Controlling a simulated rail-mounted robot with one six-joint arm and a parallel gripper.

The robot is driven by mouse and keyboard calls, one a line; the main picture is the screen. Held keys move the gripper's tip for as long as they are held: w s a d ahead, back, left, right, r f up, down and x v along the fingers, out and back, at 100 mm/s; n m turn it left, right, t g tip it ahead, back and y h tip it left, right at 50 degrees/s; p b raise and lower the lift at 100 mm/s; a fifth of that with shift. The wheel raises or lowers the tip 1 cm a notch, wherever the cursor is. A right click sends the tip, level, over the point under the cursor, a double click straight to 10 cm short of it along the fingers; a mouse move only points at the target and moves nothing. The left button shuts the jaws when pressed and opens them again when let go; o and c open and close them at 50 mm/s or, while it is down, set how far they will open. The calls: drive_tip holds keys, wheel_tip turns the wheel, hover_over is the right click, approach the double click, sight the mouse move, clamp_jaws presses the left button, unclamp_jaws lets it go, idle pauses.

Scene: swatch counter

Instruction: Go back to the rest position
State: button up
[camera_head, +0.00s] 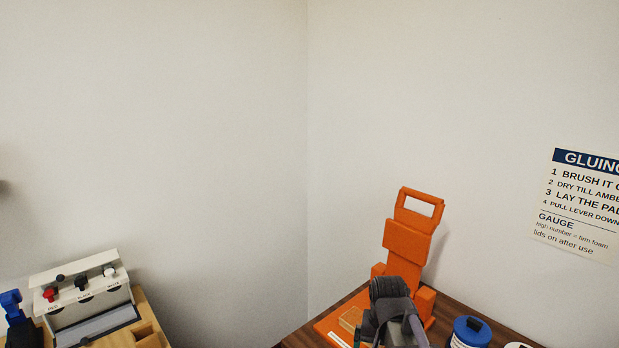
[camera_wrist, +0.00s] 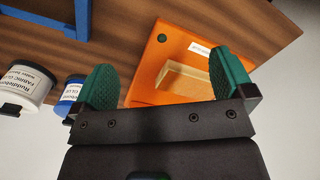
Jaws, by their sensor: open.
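My gripper (camera_wrist: 162,85) shows in the wrist view with its two green fingertips apart and nothing between them. I cannot tell the distance from the fingers to the block.
A blue-lidded glue jar (camera_head: 470,331) stands right of the press; a white jar (camera_wrist: 22,85) is beside it. A blue frame (camera_wrist: 72,15) shows in the wrist view. A white box with knobs (camera_head: 85,290) stands far left. A gluing sign (camera_head: 580,205) hangs on the wall.

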drive_tip(key=s+n, duration=0.3)
drive_tip(key=s, duration=0.5)
drive_tip(key=shift+s+d, duration=0.15)
drive_tip(key=shift+s, duration=0.25)
